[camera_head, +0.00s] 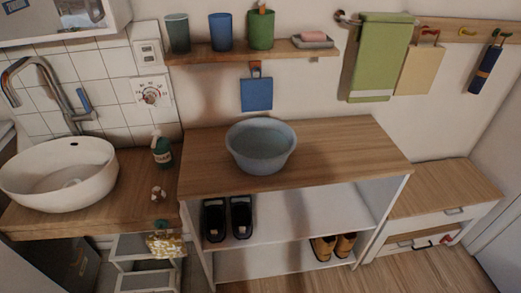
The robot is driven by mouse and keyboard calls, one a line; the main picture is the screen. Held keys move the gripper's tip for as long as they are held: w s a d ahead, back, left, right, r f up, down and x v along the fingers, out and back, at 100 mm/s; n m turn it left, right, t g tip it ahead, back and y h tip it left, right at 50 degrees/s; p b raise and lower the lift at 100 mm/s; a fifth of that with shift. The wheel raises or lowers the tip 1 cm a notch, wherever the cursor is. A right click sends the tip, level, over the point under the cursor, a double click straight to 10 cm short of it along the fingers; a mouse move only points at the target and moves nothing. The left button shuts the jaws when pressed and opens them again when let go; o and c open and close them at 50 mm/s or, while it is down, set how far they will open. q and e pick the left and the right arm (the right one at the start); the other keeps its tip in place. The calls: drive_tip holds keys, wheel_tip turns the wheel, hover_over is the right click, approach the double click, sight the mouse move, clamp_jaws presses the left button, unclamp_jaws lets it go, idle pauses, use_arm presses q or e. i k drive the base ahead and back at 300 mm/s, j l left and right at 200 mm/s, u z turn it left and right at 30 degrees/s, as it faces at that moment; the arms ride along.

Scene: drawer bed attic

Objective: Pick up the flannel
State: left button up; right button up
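Several cloth-like items hang here, and I cannot tell for certain which one is the flannel. A small blue square cloth (257,95) hangs from a hook under the wall shelf, above the basin. A beige square cloth (419,70) hangs from a hook on the wooden rail at the upper right. A larger green towel (378,60) hangs over a bar left of it. Neither of my grippers is in view.
A blue-grey basin (261,148) stands on the wooden-topped shoe cabinet (345,150); the top right of it is clear. The wall shelf (215,57) holds cups and a soap dish. A white sink (60,178), green bottle (162,151) and low drawer unit (440,190) flank the cabinet.

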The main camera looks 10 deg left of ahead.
sight(170, 245)
drive_tip(key=j+u, duration=0.15)
drive_tip(key=u, duration=0.35)
drive_tip(key=j+u, duration=0.15)
drive_tip(key=u, duration=0.35)
drive_tip(key=l+u, duration=0.1)
drive_tip(key=l, duration=0.1)
